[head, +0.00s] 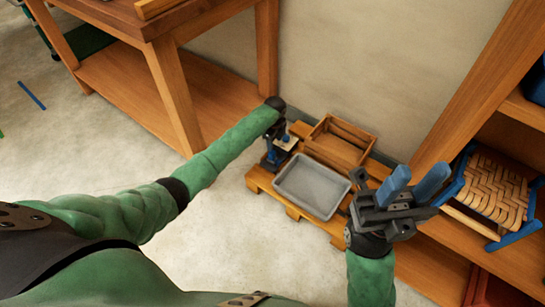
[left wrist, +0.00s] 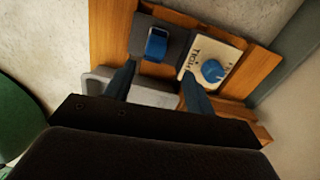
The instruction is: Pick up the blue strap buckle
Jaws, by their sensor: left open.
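The blue strap buckle (left wrist: 157,43) lies on a dark grey pad at the top of the left wrist view. My left gripper (left wrist: 158,70) is open above the pallet, its two blue fingers apart and empty. The buckle shows beyond the fingertips, in line with the gap between them. In the head view my left gripper (head: 273,155) is small and partly covers the pad, so I cannot pick out the buckle there. My right gripper (head: 418,180) has its two blue fingers apart and empty, to the right of the grey tray.
A wooden pallet (head: 259,180) on the floor bears a grey tray (head: 312,187), a wooden crate (head: 340,142) and a cream box (left wrist: 202,58) with a blue round piece. A wooden table (head: 170,90) stands left, shelves with a woven seat (head: 488,188) right.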

